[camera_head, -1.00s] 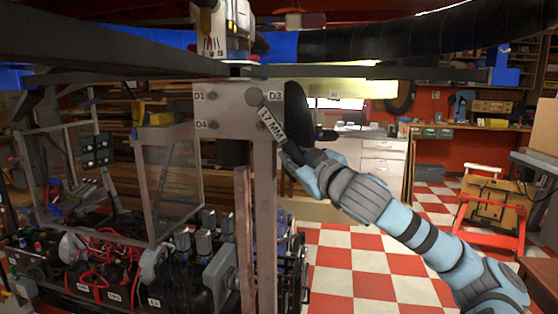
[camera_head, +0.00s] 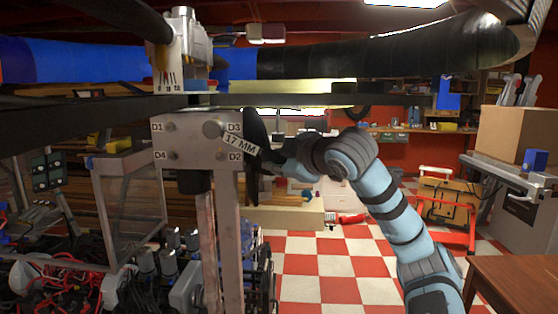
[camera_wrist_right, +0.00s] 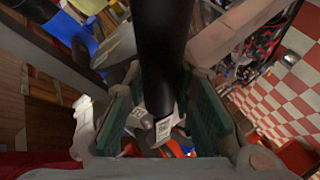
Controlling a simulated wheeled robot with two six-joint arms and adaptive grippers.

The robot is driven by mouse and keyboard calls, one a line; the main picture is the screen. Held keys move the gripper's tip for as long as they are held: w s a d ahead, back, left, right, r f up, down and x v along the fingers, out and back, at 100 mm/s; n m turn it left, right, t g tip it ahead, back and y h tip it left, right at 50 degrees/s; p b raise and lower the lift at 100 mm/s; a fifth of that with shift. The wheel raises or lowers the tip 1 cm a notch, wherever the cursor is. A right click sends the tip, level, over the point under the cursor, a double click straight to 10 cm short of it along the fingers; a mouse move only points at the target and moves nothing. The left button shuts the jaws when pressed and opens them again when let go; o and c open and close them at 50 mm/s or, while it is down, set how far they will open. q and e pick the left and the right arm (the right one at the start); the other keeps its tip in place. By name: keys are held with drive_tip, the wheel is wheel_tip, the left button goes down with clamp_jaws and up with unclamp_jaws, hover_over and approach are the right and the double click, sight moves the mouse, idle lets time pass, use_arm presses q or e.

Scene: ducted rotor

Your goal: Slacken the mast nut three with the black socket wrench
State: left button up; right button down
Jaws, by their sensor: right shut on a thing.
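The metal plate (camera_head: 190,150) on the post carries nuts beside labels D1, D3, D4 and D2. The socket wrench, with a "17 MM" label (camera_head: 240,144), has its round head (camera_head: 212,129) over the nut position beside D3, hiding that nut. Its handle slopes slightly down to the right. My right gripper (camera_head: 274,157) is shut on the handle's outer end. In the right wrist view, a long black shape (camera_wrist_right: 165,50) runs between the green finger pads, with a white label (camera_wrist_right: 163,128) near them. My left gripper is in neither current view.
A dark beam (camera_head: 330,99) runs across just above the plate, with a large black duct (camera_head: 390,55) over it. Wiring and machinery (camera_head: 60,265) crowd the lower left. A wooden table (camera_head: 515,285) stands lower right. Open checkered floor (camera_head: 325,265) lies beyond the post.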

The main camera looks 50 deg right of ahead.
drive_tip(key=shift+w+f, duration=0.1)
drive_tip(key=shift+f, duration=0.25)
drive_tip(key=shift+t, duration=0.3)
drive_tip(key=s+a, duration=0.1)
drive_tip(key=s+a+r, duration=0.1)
drive_tip(key=s+a+r+b, duration=0.1)
drive_tip(key=shift+s, duration=0.25)
drive_tip(key=shift+s+r+h, duration=0.15)
drive_tip(key=shift+s+h, duration=0.15)
drive_tip(key=shift+w, duration=0.1)
